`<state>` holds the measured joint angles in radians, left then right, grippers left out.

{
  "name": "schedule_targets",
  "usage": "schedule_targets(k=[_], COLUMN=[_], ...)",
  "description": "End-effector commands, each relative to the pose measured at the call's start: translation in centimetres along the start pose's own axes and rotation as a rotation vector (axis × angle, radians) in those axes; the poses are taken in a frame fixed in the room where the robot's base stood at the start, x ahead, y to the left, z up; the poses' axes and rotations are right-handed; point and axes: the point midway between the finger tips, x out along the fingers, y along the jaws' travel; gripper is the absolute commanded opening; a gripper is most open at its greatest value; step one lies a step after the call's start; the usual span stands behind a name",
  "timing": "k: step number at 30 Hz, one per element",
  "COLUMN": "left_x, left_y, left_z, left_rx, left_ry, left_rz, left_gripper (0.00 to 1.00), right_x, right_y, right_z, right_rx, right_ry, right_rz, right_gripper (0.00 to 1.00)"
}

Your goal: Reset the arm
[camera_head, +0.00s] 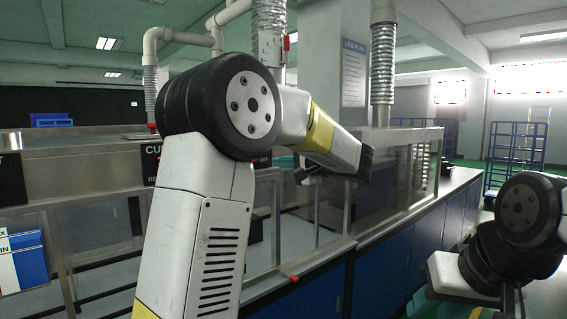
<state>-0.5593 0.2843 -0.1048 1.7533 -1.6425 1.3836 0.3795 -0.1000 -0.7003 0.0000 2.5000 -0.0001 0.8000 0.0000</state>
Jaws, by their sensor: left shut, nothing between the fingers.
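My left arm rises through the middle of the head view, white with a black ringed elbow joint. Its forearm, with a yellow band, points away to the right and down over the metal-framed bench. My left gripper (309,177) shows only as a small dark part below the forearm, mostly hidden behind it. It is shut and empty. My right arm shows at the right edge with black joints, folded low. My right gripper is not in view.
A metal-framed bench with clear panels (295,225) and blue cabinets (372,268) stands in front of me. Ribbed ducts (383,62) come down over it. A blue wheeled rack (514,150) stands far right on the green floor. A blue-and-white box (24,262) is at left.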

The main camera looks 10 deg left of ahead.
Motion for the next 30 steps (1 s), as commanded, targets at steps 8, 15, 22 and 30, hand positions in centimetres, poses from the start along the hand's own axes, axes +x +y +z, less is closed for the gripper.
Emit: schedule_targets(k=[8, 15, 22, 30], left_x=[-4.1, -3.6, -4.4, -13.7], left_y=[0.2, 1.9, 10.2, 17.8], left_z=[0.0, 3.6, 15.7, 23.2], left_rx=[-0.001, -0.009, -0.139, -0.53], left_ry=[0.001, -0.033, -0.089, -0.036], left_rz=[0.0, 0.124, 0.633, 1.146], left_gripper=[0.0, 0.0, 0.0, 0.0], right_x=[0.0, 0.0, 0.0, 0.0], right_y=[0.0, 0.0, 0.0, 0.0], right_z=[0.0, 0.0, 0.0, 0.0], right_rx=[0.0, 0.0, 0.0, 0.0], right_ry=[0.0, 0.0, 0.0, 0.0], right_rz=[0.0, 0.0, 0.0, 0.0], right_gripper=[0.36, 0.36, 0.36, 0.36])
